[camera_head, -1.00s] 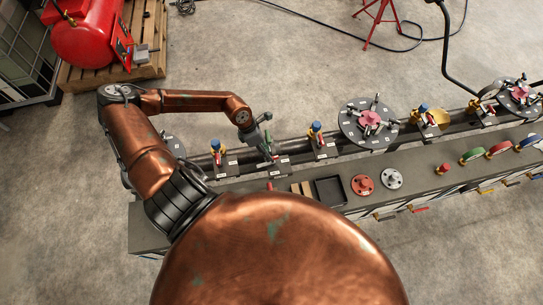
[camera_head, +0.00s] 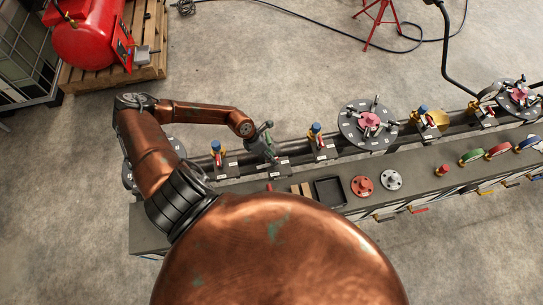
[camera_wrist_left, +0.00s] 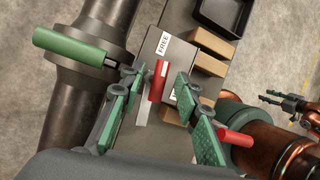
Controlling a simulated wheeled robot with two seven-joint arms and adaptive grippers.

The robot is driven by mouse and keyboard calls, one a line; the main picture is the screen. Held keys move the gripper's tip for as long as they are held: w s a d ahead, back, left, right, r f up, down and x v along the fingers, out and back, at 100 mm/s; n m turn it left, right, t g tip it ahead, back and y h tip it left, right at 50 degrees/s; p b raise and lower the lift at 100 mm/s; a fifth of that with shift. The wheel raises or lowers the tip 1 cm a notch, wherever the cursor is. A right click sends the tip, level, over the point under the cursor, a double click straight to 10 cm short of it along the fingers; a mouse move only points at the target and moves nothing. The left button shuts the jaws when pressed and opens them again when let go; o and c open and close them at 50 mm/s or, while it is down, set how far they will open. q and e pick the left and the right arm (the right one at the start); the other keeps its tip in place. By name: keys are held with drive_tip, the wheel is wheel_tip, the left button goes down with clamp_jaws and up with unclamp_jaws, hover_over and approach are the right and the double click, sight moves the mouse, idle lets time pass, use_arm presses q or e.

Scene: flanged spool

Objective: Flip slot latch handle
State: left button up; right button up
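My left gripper (camera_head: 268,148) is at the pipe in the head view, over a labelled dark bracket. In the left wrist view its two green-padded fingers (camera_wrist_left: 160,108) are apart. A short red handle (camera_wrist_left: 157,80) shows in the gap between them, near a dark plate with a "FREE" label (camera_wrist_left: 163,44); I cannot tell whether it touches a finger. A green handle (camera_wrist_left: 72,45) sticks out beside the pipe flange, left of the fingers. Which handle is the slot latch is not clear. Dark fingers (camera_wrist_left: 285,103) on a copper arm, apparently my right gripper, show at right; their opening is unclear.
The dark pipe (camera_wrist_left: 75,100) runs along a grey bench (camera_head: 235,190). Blue-topped red valves (camera_head: 316,133) and a round disc (camera_head: 354,137) stand along it.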

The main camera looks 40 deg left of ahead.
use_arm(q)
clamp_jaws()
idle(0.3)
idle(0.4)
